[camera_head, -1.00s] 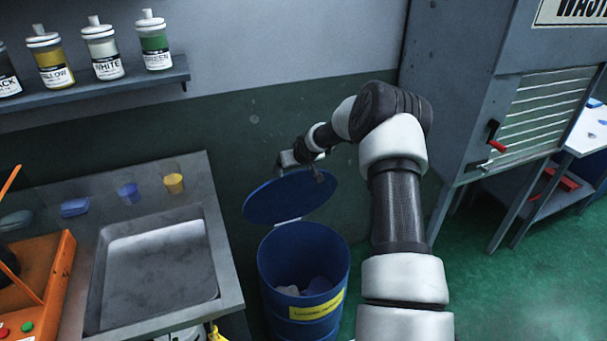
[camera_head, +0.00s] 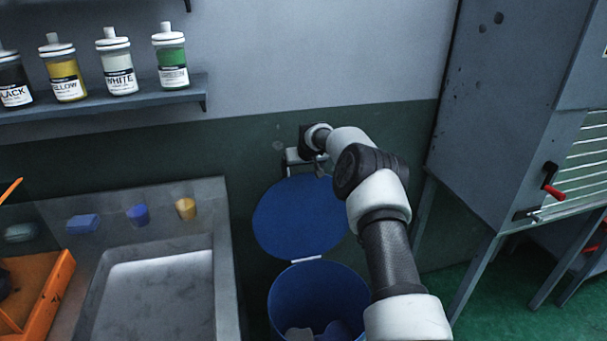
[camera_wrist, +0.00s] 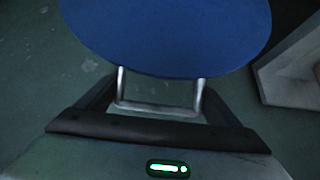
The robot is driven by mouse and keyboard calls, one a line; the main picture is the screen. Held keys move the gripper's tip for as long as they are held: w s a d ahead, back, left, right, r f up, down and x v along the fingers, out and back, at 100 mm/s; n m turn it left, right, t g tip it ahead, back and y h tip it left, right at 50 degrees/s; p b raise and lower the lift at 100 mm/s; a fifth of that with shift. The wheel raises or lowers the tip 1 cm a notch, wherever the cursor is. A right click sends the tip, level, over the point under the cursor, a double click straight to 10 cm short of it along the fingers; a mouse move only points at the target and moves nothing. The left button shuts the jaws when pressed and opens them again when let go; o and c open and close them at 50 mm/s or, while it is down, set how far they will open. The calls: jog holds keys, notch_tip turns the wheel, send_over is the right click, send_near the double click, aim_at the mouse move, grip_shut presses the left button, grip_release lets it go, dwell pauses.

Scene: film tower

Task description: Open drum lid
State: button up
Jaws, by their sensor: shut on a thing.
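The blue drum (camera_head: 312,293) stands on the floor right of the sink, with light-coloured rumpled things inside. Its round blue lid (camera_head: 293,222) is raised steeply at the back, hinged to the rim, and the drum's mouth is open. My gripper (camera_head: 303,162) is at the lid's upper edge, partly hidden by my arm. In the wrist view the lid (camera_wrist: 175,35) fills the top, and a metal wire handle (camera_wrist: 160,106) on its edge reaches between the fingers of my gripper (camera_wrist: 155,118). The gripper is shut on this handle.
A shelf (camera_head: 120,108) with paint bottles is above. A grey cabinet (camera_head: 500,120) stands at right. The dark green wall (camera_head: 262,140) is close behind the lid.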

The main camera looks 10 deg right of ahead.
jog(key=shift+s+f, duration=0.15)
jog(key=shift+f, duration=0.55)
jog(key=o, duration=1.2)
jog(key=shift+o, duration=0.9)
jog(key=shift+w, duration=0.2)
jog(key=b+v, duration=0.1)
jog(key=v, duration=1.6)
jog(key=shift+r, duration=0.3)
jog(key=shift+s, duration=0.1)
